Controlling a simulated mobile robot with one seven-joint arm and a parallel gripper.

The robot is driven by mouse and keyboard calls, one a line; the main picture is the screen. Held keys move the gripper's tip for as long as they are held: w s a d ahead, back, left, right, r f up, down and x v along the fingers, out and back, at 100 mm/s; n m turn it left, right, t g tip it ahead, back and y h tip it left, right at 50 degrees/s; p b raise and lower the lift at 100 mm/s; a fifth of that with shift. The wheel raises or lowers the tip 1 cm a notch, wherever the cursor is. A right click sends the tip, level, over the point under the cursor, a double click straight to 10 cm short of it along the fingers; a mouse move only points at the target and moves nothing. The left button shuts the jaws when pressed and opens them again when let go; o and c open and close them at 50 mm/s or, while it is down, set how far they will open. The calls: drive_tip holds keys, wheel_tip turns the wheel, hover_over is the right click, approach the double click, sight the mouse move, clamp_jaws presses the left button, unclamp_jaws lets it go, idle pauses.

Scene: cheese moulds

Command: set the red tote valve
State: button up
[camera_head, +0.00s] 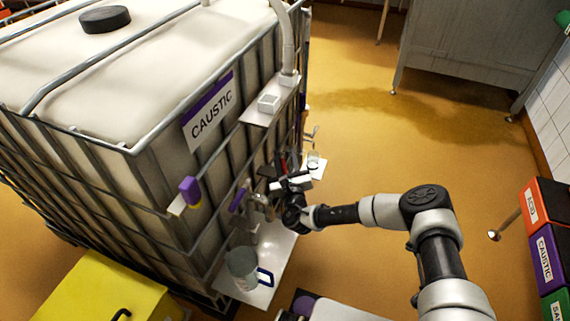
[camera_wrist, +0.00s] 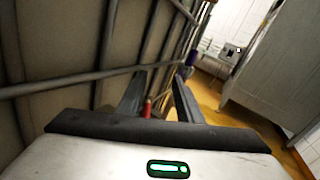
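A small red part (camera_wrist: 147,107), likely the red valve's handle, shows in the wrist view between my fingers, closer to the left one. In the head view a red piece (camera_head: 283,164) shows just beyond my gripper (camera_head: 285,182), beside the caged tote. My gripper also shows in the wrist view (camera_wrist: 158,95), with its two fingers apart and open. I cannot tell whether a finger touches the red part. The valve body is mostly hidden behind my gripper and the dark surroundings.
The near white caged tote (camera_head: 150,170) carries a CAUSTIC label (camera_head: 210,115). A purple valve handle (camera_head: 238,200) is left of my gripper. A jug (camera_head: 243,268) stands on a shelf (camera_head: 276,246) below. Orange, purple and green boxes (camera_head: 545,250) stand right. Floor between is open.

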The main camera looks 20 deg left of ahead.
drive_tip(key=shift+r, duration=0.85)
